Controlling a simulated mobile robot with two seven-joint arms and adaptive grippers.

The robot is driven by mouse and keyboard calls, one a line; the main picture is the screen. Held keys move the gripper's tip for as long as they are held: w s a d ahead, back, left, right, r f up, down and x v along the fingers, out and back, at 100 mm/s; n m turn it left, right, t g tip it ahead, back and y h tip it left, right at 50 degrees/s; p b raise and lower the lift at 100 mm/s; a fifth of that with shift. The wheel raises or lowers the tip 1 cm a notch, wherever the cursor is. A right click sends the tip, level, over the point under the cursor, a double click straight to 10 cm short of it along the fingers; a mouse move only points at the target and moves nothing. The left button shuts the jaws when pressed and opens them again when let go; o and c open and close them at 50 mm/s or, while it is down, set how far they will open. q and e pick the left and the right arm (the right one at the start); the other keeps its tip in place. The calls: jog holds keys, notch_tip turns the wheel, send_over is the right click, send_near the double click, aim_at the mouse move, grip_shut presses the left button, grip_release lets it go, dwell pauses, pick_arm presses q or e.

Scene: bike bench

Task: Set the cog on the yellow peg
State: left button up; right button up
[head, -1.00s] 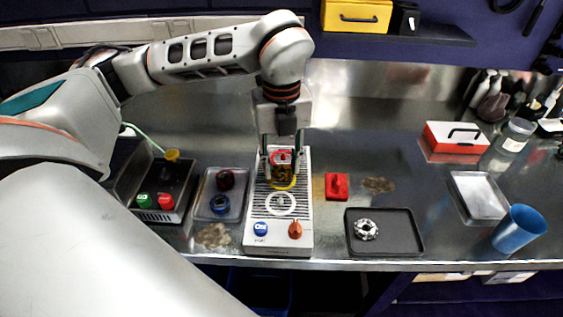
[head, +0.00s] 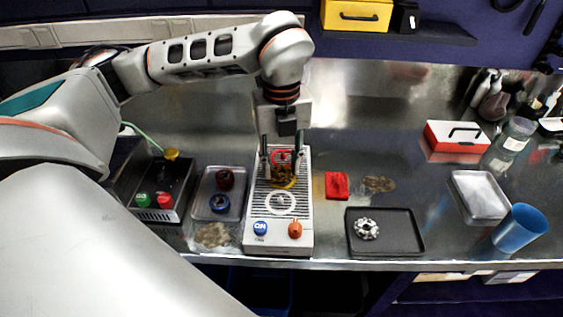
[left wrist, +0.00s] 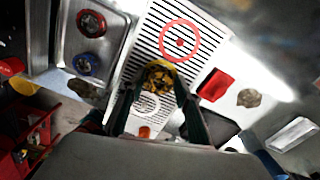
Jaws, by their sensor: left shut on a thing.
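A brownish-yellow cog (head: 283,173) is between the fingers of my left gripper (head: 283,165), which is shut on it. The left wrist view shows the cog (left wrist: 159,76) between the two dark fingertips (left wrist: 157,92). It is over the yellow ring (head: 289,186) on the slatted grey-white board (head: 304,215). The yellow peg is not visible, hidden by the cog and fingers. I cannot tell whether the cog touches the board or is around the peg. My right gripper is not in view.
The board also has a red ring (left wrist: 180,40), a white ring (head: 281,203), a blue knob (head: 260,228) and an orange knob (head: 295,229). A red block (head: 337,186) stands close on the right. A black tray (head: 400,245) holds a silver toothed part (head: 366,229).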

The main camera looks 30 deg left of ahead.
pick_arm(q)
jog(key=shift+f, duration=0.35)
jog(key=o, duration=0.9)
jog(key=shift+r+p, duration=0.85)
jog(key=shift+r, duration=0.7)
jog(key=shift+r+p, duration=1)
jog(key=shift+r, duration=0.45)
notch_tip(320, 180, up, 5)
jog(key=shift+r+p, duration=0.1)
jog(key=shift+p, duration=0.75)
